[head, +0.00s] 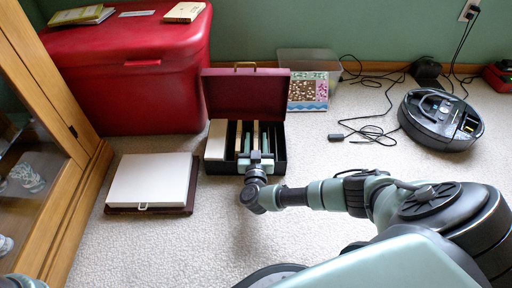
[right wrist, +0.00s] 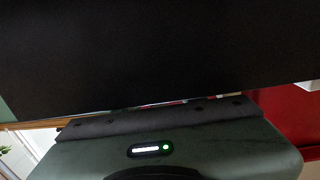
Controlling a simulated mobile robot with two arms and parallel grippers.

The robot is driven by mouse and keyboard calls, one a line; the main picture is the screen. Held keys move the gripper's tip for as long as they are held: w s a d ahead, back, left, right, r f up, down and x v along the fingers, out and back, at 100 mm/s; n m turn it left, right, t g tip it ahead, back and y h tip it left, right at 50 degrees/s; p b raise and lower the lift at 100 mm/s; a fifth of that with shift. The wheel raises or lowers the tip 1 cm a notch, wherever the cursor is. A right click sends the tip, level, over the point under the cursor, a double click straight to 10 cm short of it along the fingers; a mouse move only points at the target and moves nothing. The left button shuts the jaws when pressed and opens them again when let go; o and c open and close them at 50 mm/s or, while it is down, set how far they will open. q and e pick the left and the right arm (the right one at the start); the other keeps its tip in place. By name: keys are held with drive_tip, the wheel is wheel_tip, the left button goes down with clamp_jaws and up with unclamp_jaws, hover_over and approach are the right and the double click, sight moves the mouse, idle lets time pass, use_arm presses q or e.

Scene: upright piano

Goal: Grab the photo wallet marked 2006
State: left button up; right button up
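An open maroon case (head: 246,95) with a dark inside stands on the carpet in the head view. Several upright cream and dark wallets (head: 216,140) fill it. No 2006 marking is readable, so I cannot tell which wallet bears it. My right gripper (head: 256,160) is at the case's front, pointing into it and overlapping the wallets in the picture. Its fingers are hidden or too small to tell open from shut. In the right wrist view a dark surface fills the upper part, above my gripper's body. My left gripper does not show.
A white album-like box (head: 148,181) lies left of the case. A red chest (head: 130,75) stands behind, a glass cabinet (head: 45,130) at left. A clear bin (head: 310,65) with patterned cards, loose cables (head: 372,130) and a robot vacuum (head: 440,118) are at right.

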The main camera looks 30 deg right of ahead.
clamp_jaws()
